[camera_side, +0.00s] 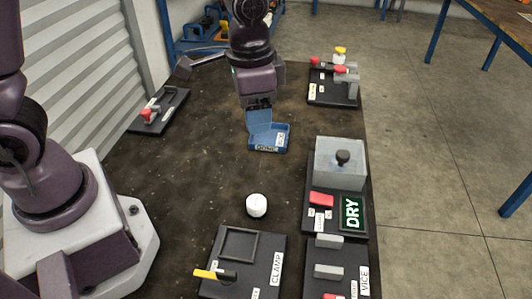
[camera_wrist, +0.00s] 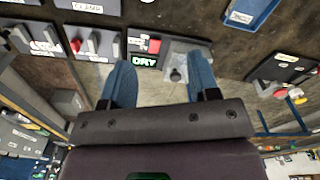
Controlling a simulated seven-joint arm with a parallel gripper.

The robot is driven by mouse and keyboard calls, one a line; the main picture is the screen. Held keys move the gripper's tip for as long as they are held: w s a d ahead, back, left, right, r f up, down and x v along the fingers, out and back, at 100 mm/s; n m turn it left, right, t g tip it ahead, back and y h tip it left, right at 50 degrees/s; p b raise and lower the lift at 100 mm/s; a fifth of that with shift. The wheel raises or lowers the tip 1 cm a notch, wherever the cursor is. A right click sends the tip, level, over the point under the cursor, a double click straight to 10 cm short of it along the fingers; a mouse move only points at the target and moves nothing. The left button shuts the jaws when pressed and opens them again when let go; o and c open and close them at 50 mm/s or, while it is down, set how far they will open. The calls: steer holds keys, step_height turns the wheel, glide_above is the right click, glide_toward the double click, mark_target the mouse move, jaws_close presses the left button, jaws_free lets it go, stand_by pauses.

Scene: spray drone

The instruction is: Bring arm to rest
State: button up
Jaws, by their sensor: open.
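My gripper (camera_side: 258,121) hangs over the dark table in the side view, its blue fingers just above or behind the blue tray (camera_side: 268,150); I cannot tell whether they touch it. In the wrist view my gripper (camera_wrist: 160,62) has its two blue fingers spread apart, with nothing between them. The tray also shows at the top right of the wrist view (camera_wrist: 240,17).
A grey box with a black knob (camera_side: 340,165) and a lit DRY sign (camera_side: 352,213) stand at the right. A white round piece (camera_side: 256,205) sits mid-table. The clamp board (camera_side: 243,262) and vice board (camera_side: 328,272) lie in front. A red-handled fixture (camera_side: 335,85) stands at back right.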

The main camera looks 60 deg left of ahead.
steer(key=s+a+r+n+t, duration=0.4)
steer(key=s+a+r, duration=0.4)
steer(key=s+r, duration=0.4)
steer(key=shift+s+n+t, duration=0.3)
steer(key=shift+s+t, duration=0.2)
steer(key=shift+s, duration=0.25)
